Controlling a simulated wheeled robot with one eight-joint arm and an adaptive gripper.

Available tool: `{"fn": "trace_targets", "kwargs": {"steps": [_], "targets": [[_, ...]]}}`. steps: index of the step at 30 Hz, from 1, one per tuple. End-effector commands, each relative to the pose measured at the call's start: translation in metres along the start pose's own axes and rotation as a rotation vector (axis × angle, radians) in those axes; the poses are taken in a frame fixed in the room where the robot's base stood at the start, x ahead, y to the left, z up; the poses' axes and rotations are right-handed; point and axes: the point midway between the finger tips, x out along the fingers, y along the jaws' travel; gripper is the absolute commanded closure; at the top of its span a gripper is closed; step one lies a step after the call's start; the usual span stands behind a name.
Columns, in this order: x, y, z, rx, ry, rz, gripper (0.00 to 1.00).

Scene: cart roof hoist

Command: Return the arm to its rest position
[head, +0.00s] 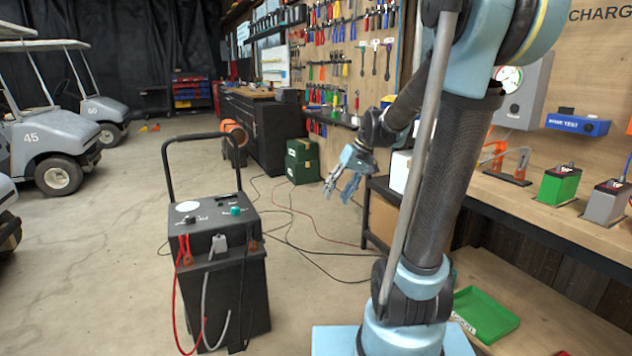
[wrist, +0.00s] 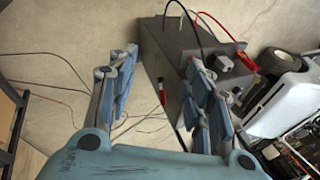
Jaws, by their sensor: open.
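My gripper (head: 342,186) hangs at the end of my arm in the middle of the head view, left of the workbench and above the floor. Its two blue-grey fingers are apart with nothing between them. In the wrist view my gripper (wrist: 160,100) is also open, with concrete floor and part of a dark charger cart beyond the fingers. My arm rises on the right of the head view and bends back down toward the gripper.
The wheeled charger cart (head: 222,262) with red and black cables stands left of my gripper. A workbench (head: 535,205) with batteries runs along the right. A green box (head: 302,161) stands behind. Golf carts (head: 45,135) are parked at left. Cables cross the floor; open floor lies between.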

Motion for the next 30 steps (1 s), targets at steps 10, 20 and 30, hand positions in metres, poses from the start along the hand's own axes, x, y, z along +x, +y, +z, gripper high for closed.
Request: {"fn": "trace_targets", "kwargs": {"steps": [10,20,30], "targets": [[-0.003,0.022,0.090,0.070,0.015,0.155,0.54],[0.009,0.051,0.168,0.130,0.037,0.299,0.54],[0.028,0.083,0.232,0.180,0.064,0.431,0.54]]}}
